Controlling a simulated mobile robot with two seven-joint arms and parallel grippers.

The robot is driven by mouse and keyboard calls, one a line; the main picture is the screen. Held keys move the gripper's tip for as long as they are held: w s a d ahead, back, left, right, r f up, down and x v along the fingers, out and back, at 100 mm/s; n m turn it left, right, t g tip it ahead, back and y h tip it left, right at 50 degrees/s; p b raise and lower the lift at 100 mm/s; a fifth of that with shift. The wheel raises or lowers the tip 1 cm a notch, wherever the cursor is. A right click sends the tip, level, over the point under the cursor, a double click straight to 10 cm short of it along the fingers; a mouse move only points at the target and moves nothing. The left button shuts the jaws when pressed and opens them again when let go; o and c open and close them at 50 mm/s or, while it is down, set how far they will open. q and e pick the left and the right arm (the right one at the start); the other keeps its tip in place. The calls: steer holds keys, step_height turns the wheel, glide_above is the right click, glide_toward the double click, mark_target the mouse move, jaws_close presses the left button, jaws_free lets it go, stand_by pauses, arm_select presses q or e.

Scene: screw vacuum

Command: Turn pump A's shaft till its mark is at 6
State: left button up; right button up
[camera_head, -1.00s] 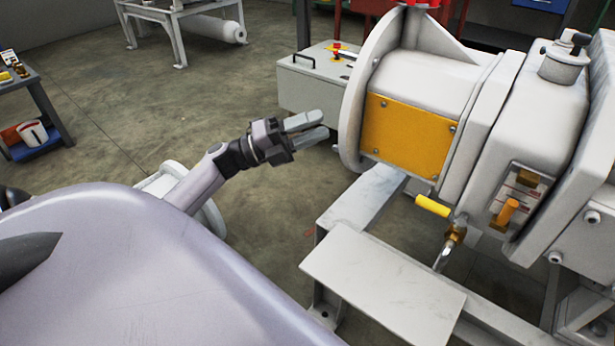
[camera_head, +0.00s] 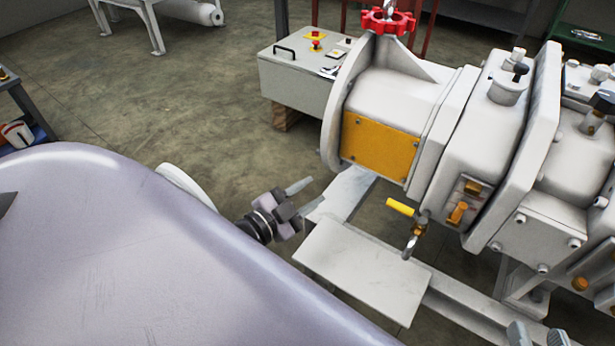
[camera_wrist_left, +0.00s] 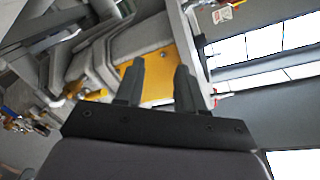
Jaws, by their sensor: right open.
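A large off-white pump (camera_head: 395,95) fills the right of the head view. A yellow cover plate (camera_head: 378,147) is on its side, and it also shows beyond the fingers in the left wrist view (camera_wrist_left: 150,84). I cannot make out the shaft or its mark, nor which pump is pump A. My left gripper (camera_head: 309,194) is open and empty, in front of and below the yellow plate, apart from the pump. Its two fingers stand apart in the left wrist view (camera_wrist_left: 158,82). My right gripper (camera_head: 537,335) shows only its separated fingertips at the bottom edge.
A grey pump frame with a flat plate (camera_head: 360,270) lies below the pump. A yellow-handled valve (camera_head: 400,207) juts out above it. A red handwheel (camera_head: 388,20) is on top. A control box (camera_head: 295,75) stands behind left. Open floor (camera_head: 170,100) lies left.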

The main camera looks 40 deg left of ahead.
arm_select(q)
steer(key=shift+s+d+f+n+g+y+p, duration=0.2)
steer(key=shift+s+d+n+g+p, duration=0.15)
steer(key=shift+s+d+n, duration=0.2)
steer(key=shift+s+d+f+n+g+y+p, duration=0.1)
steer(key=shift+s+d+f+n+g+p, duration=0.15)
steer(key=shift+s+d+n+g, duration=0.3)
steer(key=shift+s+d+f+n+g+y+p, duration=0.1)
steer(key=shift+s+d+f+n+g+p, duration=0.2)
steer(key=shift+s, duration=0.4)
arm_select(e)
steer(key=shift+r, duration=1.35)
arm_select(q)
steer(key=shift+d+r, duration=0.1)
